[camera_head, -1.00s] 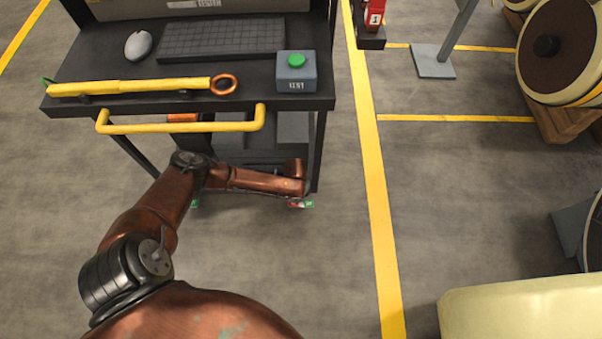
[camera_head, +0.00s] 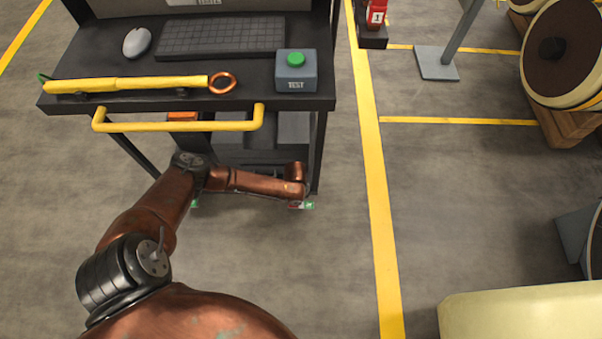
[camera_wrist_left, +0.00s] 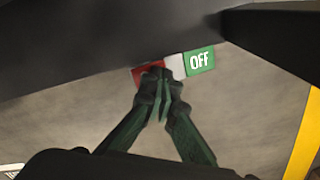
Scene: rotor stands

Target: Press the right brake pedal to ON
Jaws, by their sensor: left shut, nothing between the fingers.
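The right brake pedal (camera_head: 301,205) shows at the foot of the cart, partly under my left wrist, with a red part on the left and a green part on the right. In the left wrist view the pedal's green end (camera_wrist_left: 199,62) reads OFF, with a white piece beside it. My left gripper (camera_wrist_left: 162,75) is shut and empty, its fingertips over the red part, covering most of it. I cannot tell whether they touch it. In the head view my left fingers are hidden. My right gripper is in neither view.
The black cart (camera_head: 325,104) with a yellow handle (camera_head: 180,126) overhangs my left forearm. On it are a TEST button box (camera_head: 296,80), a keyboard (camera_head: 222,37) and a yellow tool (camera_head: 140,84). The left pedal (camera_head: 195,204) is mostly hidden.

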